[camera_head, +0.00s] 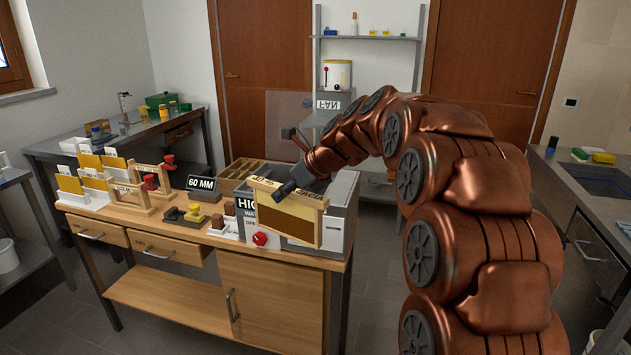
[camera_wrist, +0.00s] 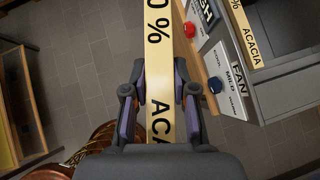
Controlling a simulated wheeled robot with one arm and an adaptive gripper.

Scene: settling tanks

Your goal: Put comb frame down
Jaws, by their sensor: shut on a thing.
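The comb frame (camera_head: 285,220) has a pale wooden top bar and sides around a brown comb with a whitish upper band. It hangs upright in front of the grey machine at the right end of the wooden bench. My gripper (camera_head: 288,188) is shut on its top bar. In the wrist view the labelled top bar (camera_wrist: 160,75) runs between the two fingers of my gripper (camera_wrist: 160,98). Floor tiles show beside the held frame there. Part of the machine (camera_head: 340,205) is hidden behind the frame and my arm. Another bar marked ACACIA (camera_wrist: 246,35) lies at the machine's opening.
The wooden bench (camera_head: 190,234) carries wooden stands (camera_head: 133,190), a 60 MM sign (camera_head: 201,184), a divided wooden box (camera_head: 238,175) and upright yellow cards (camera_head: 90,165). A red button (camera_head: 260,239) is on the machine's front. A sink counter stands at right. Open floor lies before the bench.

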